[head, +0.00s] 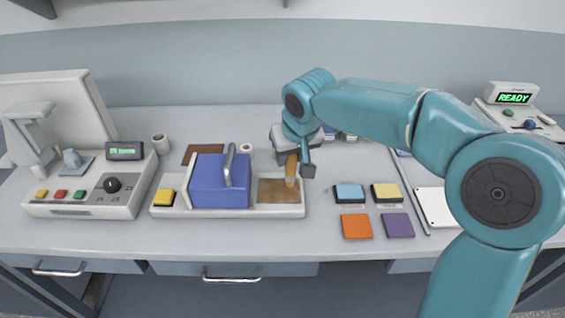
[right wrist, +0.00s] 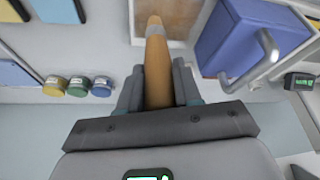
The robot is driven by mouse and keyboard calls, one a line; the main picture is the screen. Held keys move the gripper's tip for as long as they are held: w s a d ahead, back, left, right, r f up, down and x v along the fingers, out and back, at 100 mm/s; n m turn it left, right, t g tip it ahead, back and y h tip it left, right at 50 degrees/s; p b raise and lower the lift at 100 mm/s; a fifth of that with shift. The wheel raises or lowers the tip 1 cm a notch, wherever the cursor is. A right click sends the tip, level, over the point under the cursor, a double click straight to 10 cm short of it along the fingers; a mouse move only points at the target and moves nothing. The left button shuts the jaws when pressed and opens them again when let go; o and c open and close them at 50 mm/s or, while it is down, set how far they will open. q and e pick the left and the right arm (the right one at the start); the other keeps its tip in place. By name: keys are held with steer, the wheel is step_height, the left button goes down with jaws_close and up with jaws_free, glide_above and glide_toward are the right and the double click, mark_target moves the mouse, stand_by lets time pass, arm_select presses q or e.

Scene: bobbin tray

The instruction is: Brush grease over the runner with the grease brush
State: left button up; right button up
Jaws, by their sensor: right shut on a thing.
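My right gripper (head: 301,167) is shut on the grease brush (head: 291,168), which has a tapered wooden handle. In the right wrist view the brush (right wrist: 157,70) stands between the two fingers, with a grey band near its far end. The likely runner is a flat brown strip (head: 270,193) on a pale base (head: 232,212), right of a blue block with a grey handle (head: 220,182). In the head view the brush's lower end overlaps the right part of the strip; I cannot tell whether it touches. The strip also shows in the right wrist view (right wrist: 186,45). My left gripper is not in view.
Blue (head: 349,192), yellow (head: 386,192), orange (head: 356,226) and purple (head: 398,225) pieces lie to the right. A control box (head: 85,190) stands left. A long grey rod (head: 408,192) and white plate (head: 434,207) lie under my right arm's side.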

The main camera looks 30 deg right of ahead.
mark_target(293, 168)
steer(key=shift+s+d+f, duration=0.1)
steer(key=shift+d+f, duration=0.05)
steer(key=shift+d, duration=0.4)
step_height(293, 168, down, 2)
steer(key=shift+a+f+b, duration=0.15)
steer(key=shift+b, duration=0.95)
steer(key=shift+f+b, duration=0.5)
steer(key=shift+f, duration=0.3)
steer(key=shift+f, duration=0.1)
